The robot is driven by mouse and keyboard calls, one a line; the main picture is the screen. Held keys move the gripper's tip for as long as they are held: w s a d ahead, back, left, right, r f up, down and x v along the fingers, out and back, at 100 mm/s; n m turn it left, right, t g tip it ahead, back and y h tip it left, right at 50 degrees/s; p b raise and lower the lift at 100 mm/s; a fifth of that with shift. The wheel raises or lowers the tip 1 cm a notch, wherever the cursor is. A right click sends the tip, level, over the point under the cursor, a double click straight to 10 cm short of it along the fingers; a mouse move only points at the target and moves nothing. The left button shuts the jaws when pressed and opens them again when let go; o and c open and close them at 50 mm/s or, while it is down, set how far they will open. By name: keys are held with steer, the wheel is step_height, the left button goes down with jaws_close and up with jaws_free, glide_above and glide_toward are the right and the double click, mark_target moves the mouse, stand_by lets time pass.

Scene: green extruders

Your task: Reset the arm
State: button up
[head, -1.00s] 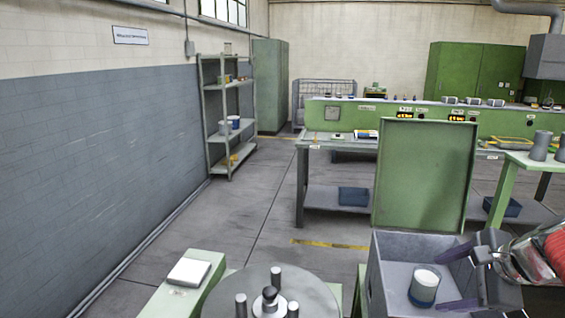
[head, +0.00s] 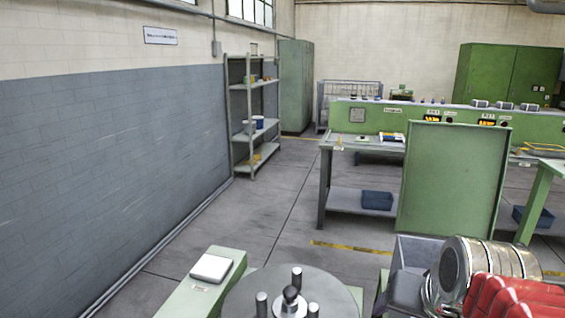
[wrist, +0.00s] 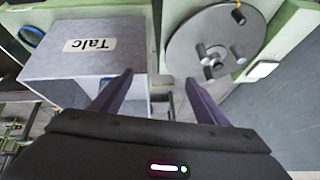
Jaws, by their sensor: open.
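My gripper (wrist: 159,78) is open and empty in the wrist view, its two dark fingers spread apart. It points toward the gap between a grey box labelled "Talc" (wrist: 85,75) and a round grey turntable (wrist: 190,62). In the head view my silver and red arm fills the lower right, in front of the grey box (head: 420,250). It hides most of that box and its inside. The fingers cannot be made out clearly there. Part of a blue-rimmed round thing (wrist: 32,35) shows at the far left of the wrist view.
The turntable (head: 245,300) with several upright pegs stands at the bottom centre of the head view. A white square block (head: 212,267) lies on a green bench beside it. A green panel (head: 450,180) rises behind the box. Open floor (head: 260,215) lies to the left.

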steer(key=s+a+f+n, duration=0.4)
steer(key=s+a, duration=0.2)
steer(key=s, duration=0.1)
steer(key=shift+f+g+y, duration=0.3)
steer(key=shift+g, duration=0.1)
